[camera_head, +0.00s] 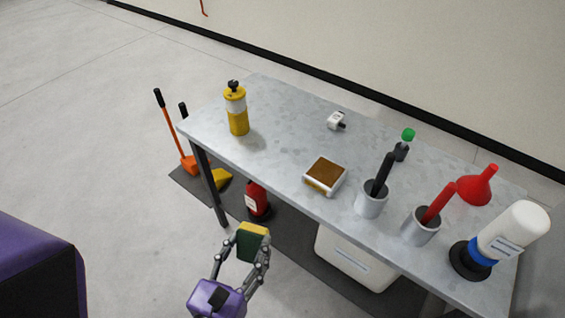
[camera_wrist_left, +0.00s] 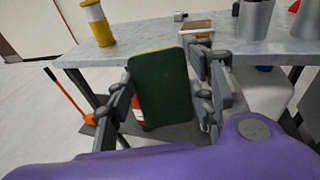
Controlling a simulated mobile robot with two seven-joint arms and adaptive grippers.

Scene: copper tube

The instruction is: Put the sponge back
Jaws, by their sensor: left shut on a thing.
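A yellow and green sponge (camera_head: 252,243) is held between the fingers of my left gripper (camera_head: 250,250), in front of the table and below its top. In the left wrist view the sponge's dark green face (camera_wrist_left: 160,88) is toward the camera, between the fingers of the left gripper (camera_wrist_left: 165,95). My right gripper is not in view.
The grey table (camera_head: 285,135) carries a yellow bottle (camera_head: 237,112), a small white item (camera_head: 336,120), two grey cups (camera_head: 371,199) with black and red handles, a red funnel (camera_head: 477,187) and a white bottle (camera_head: 515,232). Below are a red bottle (camera_head: 257,200) and white container (camera_head: 355,262).

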